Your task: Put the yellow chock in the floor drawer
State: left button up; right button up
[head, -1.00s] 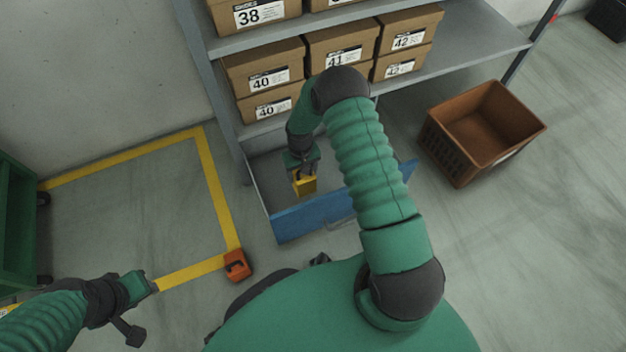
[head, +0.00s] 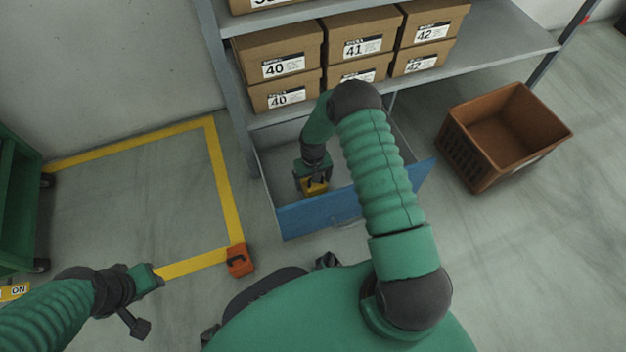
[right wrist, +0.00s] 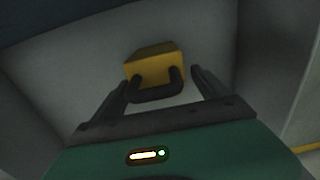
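The yellow chock (head: 315,187) is inside the open floor drawer (head: 318,214), which has a blue front and grey inside. In the right wrist view, the chock (right wrist: 153,62) rests on the drawer's grey floor with its black handle facing my gripper. My right gripper (head: 314,180) is down in the drawer above the chock. Its fingers (right wrist: 160,80) are spread on either side of the handle, with gaps showing. My left gripper (head: 158,277) hangs at the lower left, away from the drawer; its fingers are too small to read.
The shelf (head: 470,62) with numbered shoe boxes stands above the drawer. A brown crate (head: 480,165) is on the floor at right. An orange object (head: 239,260) sits at the corner of yellow floor tape (head: 226,190). A green cart (head: 18,210) stands at left.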

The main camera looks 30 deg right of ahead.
jog(key=s+a+r+p, duration=0.1)
jog(key=a+r+p, duration=0.1)
jog(key=r, duration=0.7)
jog(key=s+a+r+n+t+p, duration=0.1)
jog(key=a+r+p, duration=0.15)
jog(key=r, duration=0.65)
jog(key=s+a+r+p, duration=0.1)
jog(key=s+r+p, duration=0.15)
jog(key=r, duration=0.65)
jog(key=s+a+r+n+t, duration=0.1)
jog(key=s+a+r, duration=0.4)
jog(key=s+r, duration=0.3)
jog(key=shift+s+a+n+t, duration=0.3)
jog(key=shift+s+a, duration=0.1)
jog(key=shift+s, duration=0.85)
jog(key=shift+r, duration=0.1)
